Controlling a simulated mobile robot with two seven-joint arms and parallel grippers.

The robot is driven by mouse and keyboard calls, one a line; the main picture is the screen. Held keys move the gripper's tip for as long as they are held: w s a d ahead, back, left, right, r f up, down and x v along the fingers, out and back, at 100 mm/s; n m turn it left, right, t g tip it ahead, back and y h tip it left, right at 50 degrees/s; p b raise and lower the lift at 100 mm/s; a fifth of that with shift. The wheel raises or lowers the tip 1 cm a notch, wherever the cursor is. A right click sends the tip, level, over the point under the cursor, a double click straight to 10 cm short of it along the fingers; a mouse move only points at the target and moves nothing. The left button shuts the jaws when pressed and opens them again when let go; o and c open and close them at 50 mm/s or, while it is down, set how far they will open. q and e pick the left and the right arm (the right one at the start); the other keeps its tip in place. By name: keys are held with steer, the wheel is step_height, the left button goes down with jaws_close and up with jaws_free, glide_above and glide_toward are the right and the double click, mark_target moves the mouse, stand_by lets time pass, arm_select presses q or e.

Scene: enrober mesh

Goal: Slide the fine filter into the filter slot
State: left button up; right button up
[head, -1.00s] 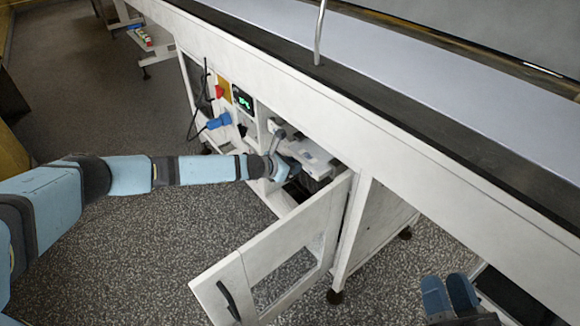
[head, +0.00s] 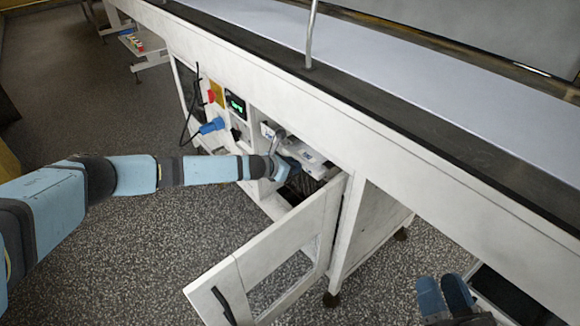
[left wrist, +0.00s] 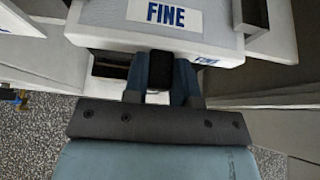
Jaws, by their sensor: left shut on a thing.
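The fine filter (head: 312,156) is a white block at the cabinet opening under the conveyor. In the left wrist view the filter (left wrist: 205,48) bears blue FINE labels on its top and its near face. My left gripper (head: 280,168) is shut on its dark handle; the fingers (left wrist: 161,72) clasp both sides of the handle in the left wrist view. The filter slot cannot be made out; filter and gripper cover that area, so I cannot tell how far in the filter sits. My right gripper (head: 443,296) is at the lower right, its fingers together and empty.
The cabinet door (head: 270,258) stands open towards me, just right of my left arm. A control panel with a small display (head: 235,104) and a blue plug (head: 211,126) is left of the opening. The conveyor edge (head: 330,95) overhangs.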

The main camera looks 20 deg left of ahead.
arm_select(q)
steer(key=shift+w+d, duration=0.25)
steer(key=shift+w, duration=0.1)
steer(key=o, duration=1)
arm_select(e)
steer(key=shift+f, duration=0.15)
arm_select(q)
steer(key=p+v, duration=0.4)
steer(key=v, duration=1)
arm_select(e)
steer(key=s+d+f+g+h, duration=0.1)
steer(key=d+f+g+h, duration=0.1)
steer(key=f, duration=0.5)
steer(key=s+d+f+g+h, duration=0.1)
steer(key=d+f+g+h, duration=0.1)
steer(key=f, duration=0.5)
steer(key=shift+d+f+g+h, duration=0.25)
steer(key=shift+d+g+h, duration=0.25)
steer(key=shift+g, duration=0.5)
arm_select(q)
steer(key=shift+w, duration=0.15)
steer(key=shift+c, duration=0.2)
arm_select(e)
steer(key=shift+s, duration=0.1)
